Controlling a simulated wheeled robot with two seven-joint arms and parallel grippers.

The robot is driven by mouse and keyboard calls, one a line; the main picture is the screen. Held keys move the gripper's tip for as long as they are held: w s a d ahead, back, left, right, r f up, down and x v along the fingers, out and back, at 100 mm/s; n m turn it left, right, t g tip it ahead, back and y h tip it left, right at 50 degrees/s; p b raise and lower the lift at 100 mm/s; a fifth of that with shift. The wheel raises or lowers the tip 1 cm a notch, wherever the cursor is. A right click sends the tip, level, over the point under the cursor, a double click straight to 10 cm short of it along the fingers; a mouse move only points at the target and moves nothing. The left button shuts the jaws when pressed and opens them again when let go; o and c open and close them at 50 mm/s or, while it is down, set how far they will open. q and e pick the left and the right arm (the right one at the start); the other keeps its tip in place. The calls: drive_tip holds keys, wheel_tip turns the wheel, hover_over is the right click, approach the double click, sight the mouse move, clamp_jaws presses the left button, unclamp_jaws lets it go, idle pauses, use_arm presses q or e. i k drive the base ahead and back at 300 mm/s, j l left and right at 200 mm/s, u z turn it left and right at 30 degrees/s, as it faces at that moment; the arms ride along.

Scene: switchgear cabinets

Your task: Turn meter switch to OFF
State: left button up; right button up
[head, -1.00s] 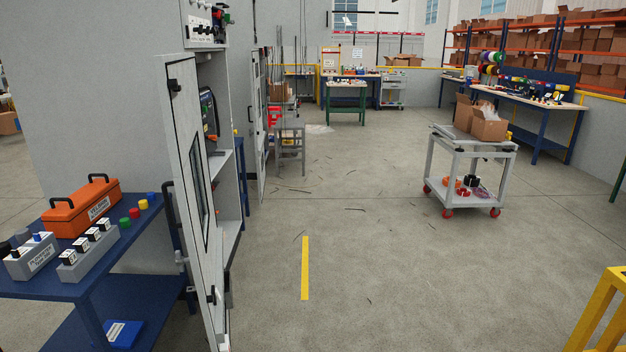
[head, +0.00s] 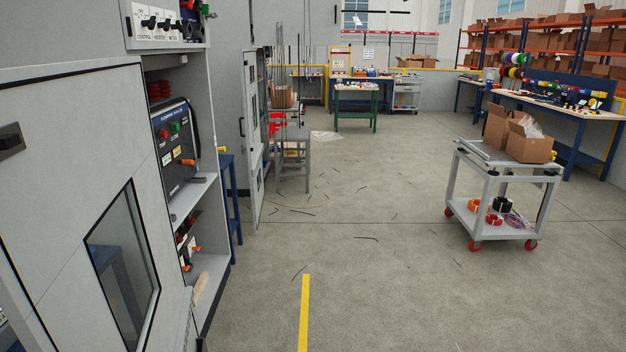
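A row of black rotary switches sits on a white panel (head: 158,10) at the top left, above the open compartment of the grey cabinet. Small labels under them seem to read control, heater and meter. The meter switch (head: 177,24) looks to be the rightmost of the row. It is too small to tell which position its knob points to. Neither of my grippers is in view.
The open cabinet door (head: 70,130) with its window fills the left side. A dark relay unit (head: 175,150) sits on a shelf inside. A wheeled cart (head: 505,172) with boxes stands at right.

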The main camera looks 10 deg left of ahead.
sight(179, 26)
drive_tip(key=i, duration=1.7)
